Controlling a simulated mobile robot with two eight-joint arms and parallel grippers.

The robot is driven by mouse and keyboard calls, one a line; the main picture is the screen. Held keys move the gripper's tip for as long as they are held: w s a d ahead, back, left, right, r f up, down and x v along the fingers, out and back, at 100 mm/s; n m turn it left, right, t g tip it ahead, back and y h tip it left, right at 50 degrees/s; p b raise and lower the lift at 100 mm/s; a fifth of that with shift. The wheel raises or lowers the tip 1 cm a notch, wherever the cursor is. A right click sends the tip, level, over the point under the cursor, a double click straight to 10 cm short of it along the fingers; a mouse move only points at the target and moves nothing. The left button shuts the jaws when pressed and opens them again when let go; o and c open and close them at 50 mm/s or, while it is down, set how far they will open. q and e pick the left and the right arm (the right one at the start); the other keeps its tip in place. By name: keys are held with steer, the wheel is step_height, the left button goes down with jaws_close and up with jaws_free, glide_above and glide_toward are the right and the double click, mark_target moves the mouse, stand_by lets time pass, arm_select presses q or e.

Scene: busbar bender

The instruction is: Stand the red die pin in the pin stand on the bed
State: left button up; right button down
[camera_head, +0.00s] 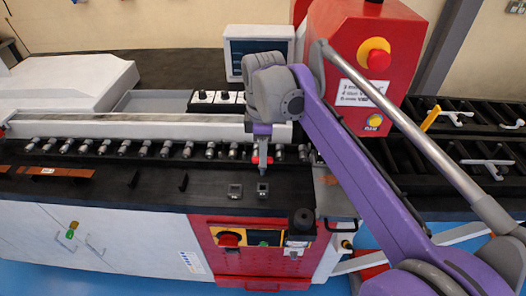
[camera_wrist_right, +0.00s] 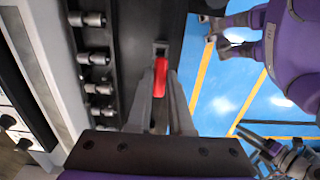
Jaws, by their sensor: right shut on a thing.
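The red die pin (camera_head: 256,160) is between the fingers of my right gripper (camera_head: 262,165), which is shut on it above the black bed. In the right wrist view the red die pin (camera_wrist_right: 160,80) lies between the grey fingers of my right gripper (camera_wrist_right: 167,92). I cannot tell which for certain. A dark linkage at the wrist view's lower right may be my left arm; its jaws are unclear.
A row of metal rollers (camera_head: 145,149) runs behind the bed. A copper bar (camera_head: 52,172) lies at the left. The red machine housing (camera_head: 352,50) rises behind my right arm.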

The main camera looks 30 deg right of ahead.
step_height(320, 180, down, 2)
steer(key=shift+s+b, duration=0.15)
steer(key=shift+b, duration=0.2)
steer(key=shift+f+b, duration=0.55)
steer(key=shift+f, duration=0.65)
arm_select(q)
steer(key=f, duration=0.1)
steer(key=s+f, duration=0.1)
steer(key=f, duration=0.1)
steer(key=shift+w+r+p, duration=0.1)
steer(key=shift+r+p, duration=0.2)
steer(key=shift+r, duration=0.15)
steer(key=shift+s+f+b, duration=0.2)
steer(key=shift+f+b, duration=0.3)
steer(key=shift+f, duration=0.15)
steer(key=shift+s+f+b, duration=0.2)
steer(key=shift+f+b, duration=0.25)
steer(key=shift+f, duration=0.15)
arm_select(e)
steer(key=shift+f, duration=1.95)
steer(key=c, duration=0.7)
jaws_free()
steer(key=shift+c, duration=0.2)
